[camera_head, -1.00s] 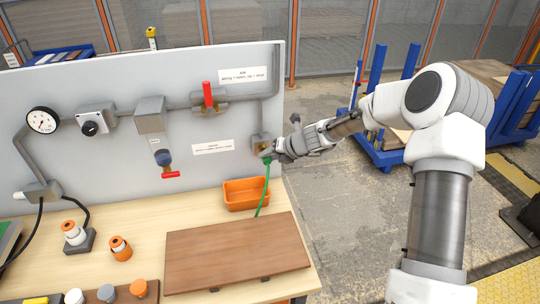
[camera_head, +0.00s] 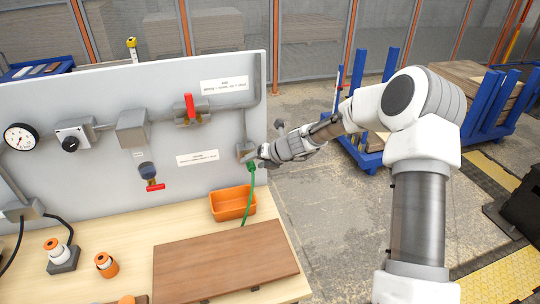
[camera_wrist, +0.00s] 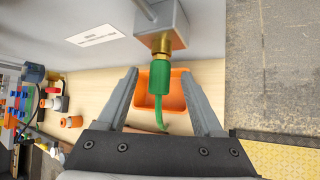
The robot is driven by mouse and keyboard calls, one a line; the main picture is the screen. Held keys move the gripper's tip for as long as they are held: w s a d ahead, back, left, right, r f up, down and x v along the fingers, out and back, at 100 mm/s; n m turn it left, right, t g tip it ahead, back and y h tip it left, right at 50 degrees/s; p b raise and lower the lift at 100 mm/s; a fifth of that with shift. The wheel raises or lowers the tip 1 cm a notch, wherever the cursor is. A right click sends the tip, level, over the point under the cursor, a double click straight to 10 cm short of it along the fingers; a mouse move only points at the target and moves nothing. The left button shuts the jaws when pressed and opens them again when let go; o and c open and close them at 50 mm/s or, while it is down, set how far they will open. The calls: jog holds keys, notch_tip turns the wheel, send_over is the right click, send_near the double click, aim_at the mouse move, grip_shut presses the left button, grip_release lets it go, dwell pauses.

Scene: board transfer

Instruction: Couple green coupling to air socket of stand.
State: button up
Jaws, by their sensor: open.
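The green coupling (camera_wrist: 160,78) sits on the brass air socket (camera_wrist: 161,45) under a grey box (camera_wrist: 165,18) in the wrist view, in line with it and touching it. A green hose (camera_wrist: 161,120) runs from the coupling. In the head view the coupling (camera_head: 251,167) hangs at the panel's right edge below the grey box (camera_head: 244,150). My gripper (camera_wrist: 160,74) is open, with one finger on each side of the coupling and gaps between. In the head view my gripper (camera_head: 262,157) is beside the coupling and partly hides it.
An orange bin (camera_head: 232,204) and a brown board (camera_head: 224,262) are on the bench below. The grey panel (camera_head: 215,130) carries a red-handled valve (camera_head: 191,108), a second valve (camera_head: 149,175) and a gauge (camera_head: 20,137). Open floor (camera_head: 325,215) lies right of the bench.

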jog(key=v, duration=1.6)
jog(key=shift+s+r, duration=0.25)
jog(key=shift+d, duration=0.1)
jog(key=s+a+r+n+g+h, duration=0.1)
jog(key=s+a+r+n, duration=0.15)
jog(key=s+n, duration=0.5)
jog(key=s+a+r+n+g, duration=0.1)
jog(key=s+r+n, duration=0.2)
jog(key=s+n, duration=0.4)
jog(key=s+a+r+n+h, duration=0.1)
jog(key=s+a+r+n, duration=0.1)
jog(key=s+n, duration=0.45)
jog(key=s+d+r+n+h, duration=0.2)
jog(key=s+d+n+h, duration=0.2)
jog(key=s+d+n, duration=0.5)
jog(key=s+n, duration=0.2)
jog(key=n, duration=0.3)
jog(key=shift+r+n+t+h, duration=0.3)
jog(key=shift+r+n+t, duration=0.05)
jog(key=shift+n+t, duration=0.05)
